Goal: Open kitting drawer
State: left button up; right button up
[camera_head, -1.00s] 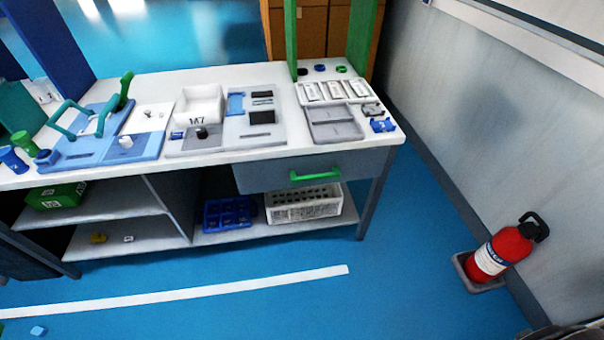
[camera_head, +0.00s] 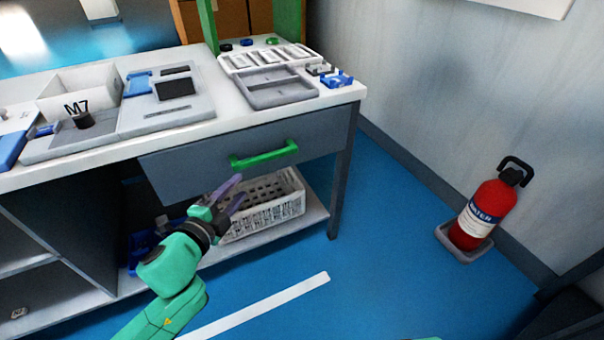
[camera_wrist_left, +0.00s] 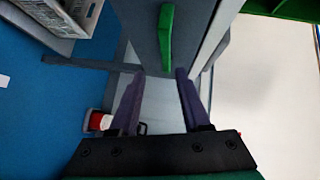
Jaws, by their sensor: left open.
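The kitting drawer (camera_head: 215,170) is a grey front under the right end of the white worktop, and it looks closed. Its green bar handle (camera_head: 264,155) runs across the front. My left gripper (camera_head: 234,192) is below and slightly left of the handle, apart from it, in front of the white basket. In the left wrist view the open fingers (camera_wrist_left: 158,90) have nothing between them. The green handle (camera_wrist_left: 166,37) lies ahead of the fingertips there, on the grey drawer front (camera_wrist_left: 140,22). My right gripper is not in view.
A white basket (camera_head: 262,203) stands on the shelf (camera_head: 305,222) below the drawer. The worktop holds a white M7 bin (camera_head: 75,100) and grey trays (camera_head: 275,90). A red fire extinguisher (camera_head: 485,212) stands at the right wall. The blue floor (camera_head: 385,270) between is clear.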

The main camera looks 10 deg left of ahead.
aim_at(264, 159)
pick_arm(q)
jog(key=x, duration=0.9)
jog(key=r+b+x, duration=0.1)
jog(key=x, duration=0.3)
jog(key=shift+w+d, duration=0.25)
jog(key=shift+d, duration=0.15)
jog(key=shift+w+d, duration=0.1)
jog(key=shift+w, duration=0.3)
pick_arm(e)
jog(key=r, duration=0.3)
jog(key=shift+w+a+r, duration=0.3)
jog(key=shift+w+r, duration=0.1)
pick_arm(q)
grip_shut()
